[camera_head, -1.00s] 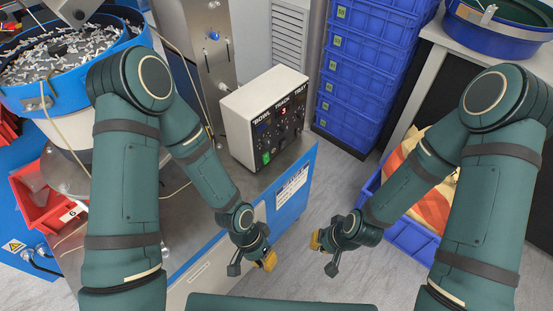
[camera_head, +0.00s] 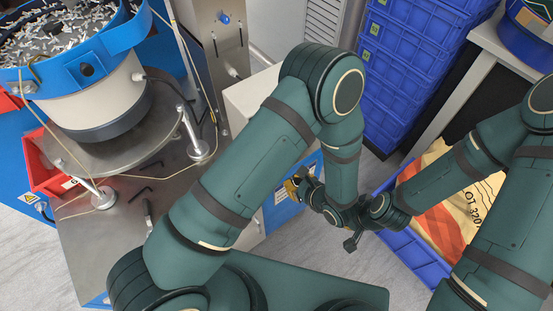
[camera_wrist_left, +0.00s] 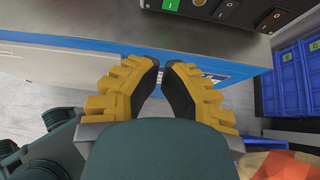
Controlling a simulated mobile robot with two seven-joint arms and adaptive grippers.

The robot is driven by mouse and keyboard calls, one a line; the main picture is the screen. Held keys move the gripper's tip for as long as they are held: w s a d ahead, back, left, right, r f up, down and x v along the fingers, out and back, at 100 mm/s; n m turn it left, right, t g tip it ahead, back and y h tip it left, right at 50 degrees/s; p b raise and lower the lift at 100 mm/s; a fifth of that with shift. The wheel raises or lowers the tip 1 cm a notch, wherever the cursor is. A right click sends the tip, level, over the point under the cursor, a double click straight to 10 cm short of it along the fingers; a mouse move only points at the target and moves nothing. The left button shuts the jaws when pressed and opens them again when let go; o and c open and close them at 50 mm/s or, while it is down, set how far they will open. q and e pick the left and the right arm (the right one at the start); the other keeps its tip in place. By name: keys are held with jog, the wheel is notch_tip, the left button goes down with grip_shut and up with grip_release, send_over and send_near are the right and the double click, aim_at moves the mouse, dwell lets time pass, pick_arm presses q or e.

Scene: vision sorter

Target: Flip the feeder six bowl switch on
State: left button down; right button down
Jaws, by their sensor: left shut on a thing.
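The white control box (camera_head: 246,100) stands on the metal bench, mostly hidden behind my left arm in the head view. In the left wrist view the lower edge of its dark panel (camera_wrist_left: 245,14) shows at the top. It has a green switch (camera_wrist_left: 171,4) and black rocker switches (camera_wrist_left: 271,21); labels are out of frame, so I cannot tell the bowl switch. My left gripper (camera_head: 292,187), also in the left wrist view (camera_wrist_left: 161,70), is shut below the panel and apart from it. What it holds cannot be made out. My right gripper (camera_head: 352,243) is partly hidden behind my left wrist.
A blue-rimmed feeder bowl (camera_head: 75,55) full of small parts stands at the left on a metal bench (camera_head: 100,240). A red bin (camera_head: 45,165) is beside it. Blue crates (camera_head: 405,45) are stacked behind, and a sack (camera_head: 450,205) lies in a blue crate at the right.

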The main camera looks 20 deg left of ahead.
dwell(0.3)
pick_arm(q)
jog(key=shift+a, duration=0.1)
jog(key=shift+w+a+r+b+x, duration=0.1)
jog(key=shift+w+r+b+x, duration=0.15)
jog(key=shift+x, duration=2)
jog(key=shift+w+a+r+x, duration=0.15)
jog(key=shift+r+x, duration=0.2)
jog(key=shift+x, duration=1.85)
jog(key=shift+w+a+r+b+x, duration=0.1)
jog(key=shift+w+r+b+x, duration=0.15)
jog(key=shift+x, duration=2)
jog(key=shift+s, duration=0.1)
jog(key=shift+w+a+f+t+y+b, duration=0.3)
jog(key=shift+f+t+b, duration=0.1)
jog(key=shift+b, duration=0.75)
jog(key=shift+r+p, duration=0.3)
jog(key=shift+r, duration=0.15)
